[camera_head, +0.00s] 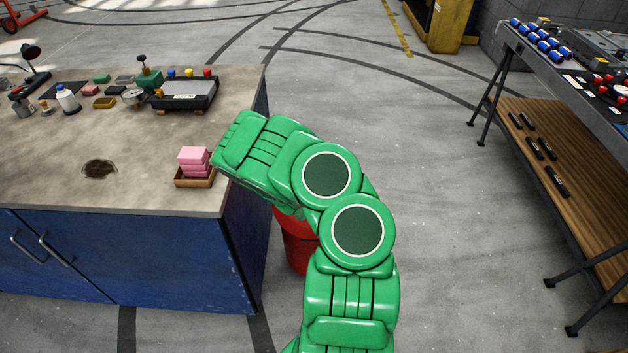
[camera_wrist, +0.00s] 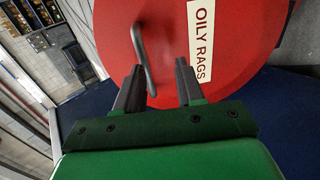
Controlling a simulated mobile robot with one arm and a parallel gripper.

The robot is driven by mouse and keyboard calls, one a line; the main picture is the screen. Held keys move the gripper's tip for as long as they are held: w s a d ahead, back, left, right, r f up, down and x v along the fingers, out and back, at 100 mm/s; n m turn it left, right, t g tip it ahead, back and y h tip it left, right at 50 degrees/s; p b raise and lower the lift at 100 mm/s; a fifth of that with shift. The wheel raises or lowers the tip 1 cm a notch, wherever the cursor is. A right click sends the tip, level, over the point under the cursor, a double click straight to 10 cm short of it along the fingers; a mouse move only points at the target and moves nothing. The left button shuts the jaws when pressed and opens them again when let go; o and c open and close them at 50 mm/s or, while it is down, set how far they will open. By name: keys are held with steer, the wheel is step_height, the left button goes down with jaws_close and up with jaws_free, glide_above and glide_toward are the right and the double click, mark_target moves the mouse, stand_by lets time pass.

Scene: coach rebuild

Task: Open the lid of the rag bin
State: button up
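The red rag bin (camera_head: 298,241) stands on the floor against the right end of the blue workbench, mostly hidden behind my green arm in the head view. In the wrist view its round red lid (camera_wrist: 115,28) fills the middle, with a white "OILY RAGS" label (camera_wrist: 201,40). A grey bar handle (camera_wrist: 143,55) is on the lid, and the lid looks shut. My gripper (camera_wrist: 160,66) is open, its two dark fingers pointing at the lid. The handle's lower end shows between the fingers, nearer the left one; I cannot tell whether they touch. The head view hides my gripper.
The workbench (camera_head: 140,215) at left holds pink sponges (camera_head: 194,159) in a wooden tray near its right edge, with tools and bottles farther back. A metal-legged table (camera_head: 535,85) with a wooden shelf stands at right. The floor between is clear.

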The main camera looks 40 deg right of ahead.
steer(key=shift+g+y, duration=0.9)
steer(key=shift+w+d+f, duration=0.25)
steer(key=shift+w+d, duration=0.4)
steer(key=shift+w, duration=0.05)
steer(key=shift+w+d+f, duration=0.2)
steer(key=shift+w+d, duration=0.45)
steer(key=shift+d, duration=0.05)
steer(key=shift+w+d+f, duration=0.25)
steer(key=shift+w+d, duration=0.4)
steer(key=shift+w, duration=0.05)
steer(key=shift+w+d+f+g+y, duration=0.6)
steer(key=shift+w+d+f, duration=0.3)
steer(key=shift+w+d, duration=0.25)
steer(key=shift+w+d+f, duration=0.3)
steer(key=shift+f, duration=0.1)
steer(key=w+d+f+g+y, duration=0.1)
steer(key=w+d+f, duration=0.3)
steer(key=f, duration=0.2)
steer(key=shift+d, duration=0.2)
steer(key=shift+w+r, duration=0.1)
steer(key=shift+w, duration=0.1)
